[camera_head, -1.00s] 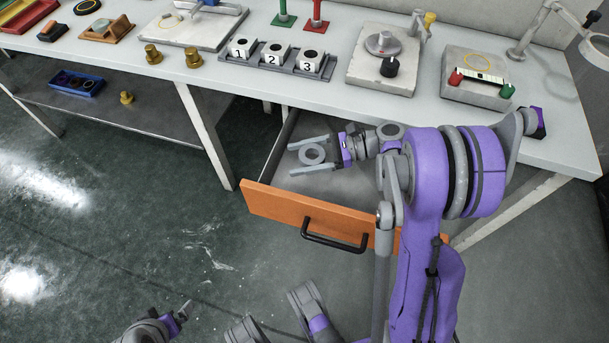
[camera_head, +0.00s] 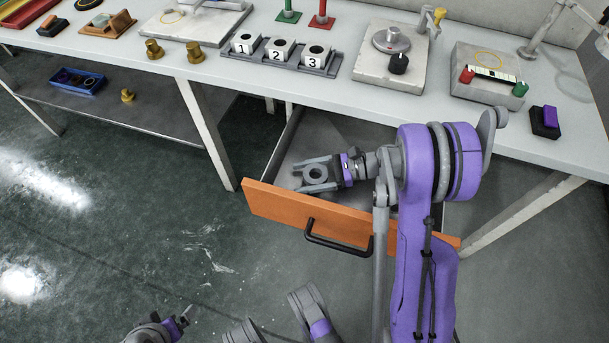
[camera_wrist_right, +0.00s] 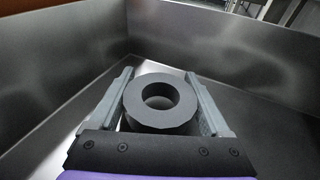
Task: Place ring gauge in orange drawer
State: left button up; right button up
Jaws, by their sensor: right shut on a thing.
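The ring gauge (camera_head: 316,175) is a grey ring with a round hole. My right gripper (camera_head: 312,174) is shut on it, a finger on each side, inside the open orange drawer (camera_head: 300,213). In the right wrist view the ring gauge (camera_wrist_right: 161,103) sits between the two fingers (camera_wrist_right: 161,100), with the grey metal drawer walls around it. Whether it touches the drawer floor I cannot tell. My left gripper (camera_head: 187,316) is at the lower left above the floor, empty; its fingertips are too small to judge.
The workbench (camera_head: 330,92) above the drawer holds a rack of numbered blocks (camera_head: 281,55), a dial stand (camera_head: 390,45) and brass pieces (camera_head: 193,54). A blue tray (camera_head: 77,81) lies on the lower shelf. The drawer's black handle (camera_head: 337,240) faces the open floor.

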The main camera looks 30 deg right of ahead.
jog(key=shift+s+a+f+b, duration=0.1)
jog(key=shift+s+f+b, duration=0.05)
jog(key=shift+f+b, duration=0.4)
jog(key=o, duration=1.3)
jog(key=shift+r+p, duration=0.4)
jog(key=shift+p, duration=0.15)
jog(key=v, duration=0.3)
jog(key=p+v, duration=0.1)
jog(key=v, duration=0.3)
jog(key=shift+d+r, duration=0.25)
jog(key=shift+d, duration=0.05)
